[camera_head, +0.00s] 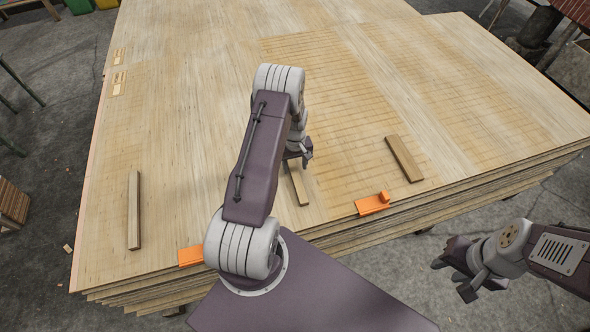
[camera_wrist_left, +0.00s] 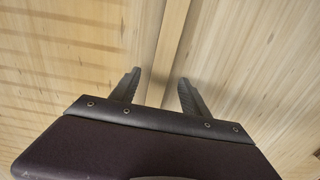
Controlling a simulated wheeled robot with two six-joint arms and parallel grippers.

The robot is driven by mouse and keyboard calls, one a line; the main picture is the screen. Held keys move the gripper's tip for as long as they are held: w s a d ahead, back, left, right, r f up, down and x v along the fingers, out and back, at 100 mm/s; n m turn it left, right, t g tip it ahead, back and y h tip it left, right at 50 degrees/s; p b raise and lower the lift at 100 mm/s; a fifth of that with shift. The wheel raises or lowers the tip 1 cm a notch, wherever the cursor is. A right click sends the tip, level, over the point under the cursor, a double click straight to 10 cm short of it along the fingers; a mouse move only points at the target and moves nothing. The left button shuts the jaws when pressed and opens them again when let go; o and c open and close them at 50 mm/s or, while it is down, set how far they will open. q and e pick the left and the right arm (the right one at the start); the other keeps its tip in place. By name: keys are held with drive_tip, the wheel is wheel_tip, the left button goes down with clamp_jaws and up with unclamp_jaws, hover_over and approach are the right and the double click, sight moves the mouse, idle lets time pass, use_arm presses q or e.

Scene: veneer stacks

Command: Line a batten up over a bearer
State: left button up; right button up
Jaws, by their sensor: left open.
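Three wooden strips lie on the broad veneer stack (camera_head: 190,120): one at the left (camera_head: 134,210), one in the middle (camera_head: 297,186), one at the right (camera_head: 404,158). Which is batten and which bearer I cannot tell. My left gripper (camera_head: 300,157) is over the far end of the middle strip, which my arm partly hides. In the left wrist view my left gripper (camera_wrist_left: 158,80) is open, with a strip (camera_wrist_left: 170,50) running between and beyond its fingers; contact cannot be told. My right gripper (camera_head: 453,277) appears open and empty, off the stack's front right edge.
An orange block with an upright peg (camera_head: 372,205) sits at the stack's front edge, near the right strip. Another orange piece (camera_head: 190,256) is at the front edge further left, partly behind my arm. The far part of the stack top is mostly clear.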

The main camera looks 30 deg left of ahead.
sight(295, 172)
use_arm(q)
wheel_tip(295, 172, up, 6)
drive_tip(key=shift+f, duration=0.1)
idle(0.6)
